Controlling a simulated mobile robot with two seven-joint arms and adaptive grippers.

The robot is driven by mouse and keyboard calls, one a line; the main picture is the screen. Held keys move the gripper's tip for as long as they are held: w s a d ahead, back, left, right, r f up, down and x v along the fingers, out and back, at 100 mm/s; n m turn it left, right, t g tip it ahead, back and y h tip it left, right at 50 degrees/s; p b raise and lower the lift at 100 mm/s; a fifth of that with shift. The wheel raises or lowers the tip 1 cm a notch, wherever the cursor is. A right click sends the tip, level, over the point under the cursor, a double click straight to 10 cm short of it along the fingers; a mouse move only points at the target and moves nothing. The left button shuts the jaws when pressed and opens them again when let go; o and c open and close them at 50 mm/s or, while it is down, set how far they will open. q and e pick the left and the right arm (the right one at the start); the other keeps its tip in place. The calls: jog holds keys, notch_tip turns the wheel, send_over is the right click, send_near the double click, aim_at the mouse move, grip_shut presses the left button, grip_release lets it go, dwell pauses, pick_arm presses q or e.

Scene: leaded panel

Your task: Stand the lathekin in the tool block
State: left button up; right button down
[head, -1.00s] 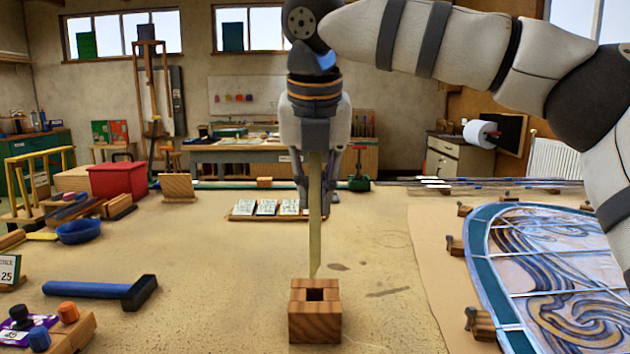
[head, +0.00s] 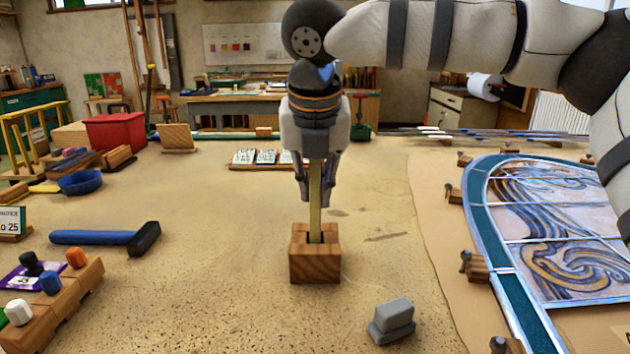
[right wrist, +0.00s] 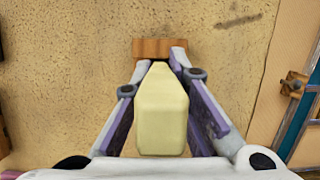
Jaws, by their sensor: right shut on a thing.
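The lathekin (head: 316,212) is a long, flat, pale yellow stick, held upright. My right gripper (head: 317,190) is shut on it above the tool block. The tool block (head: 315,268) is a small striped wooden block with a square hole in its top. The lathekin's lower end is at the hole and appears to be inside it; how deep, I cannot tell. In the right wrist view the lathekin (right wrist: 162,110) lies between the fingers, and part of the block (right wrist: 150,48) shows beyond it. My left gripper is not in view.
A grey block-like object (head: 391,322) stands right of the tool block. A blue-handled hammer (head: 105,238) lies to the left, near a wooden rack of coloured knobs (head: 60,300). The leaded panel (head: 545,235) is at the right.

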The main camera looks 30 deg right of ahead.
jog(key=c, duration=1.5)
grip_release()
jog(key=shift+r, duration=0.1)
jog(key=v, duration=1.1)
jog(key=shift+s+r, duration=0.15)
jog(key=shift+r, duration=0.25)
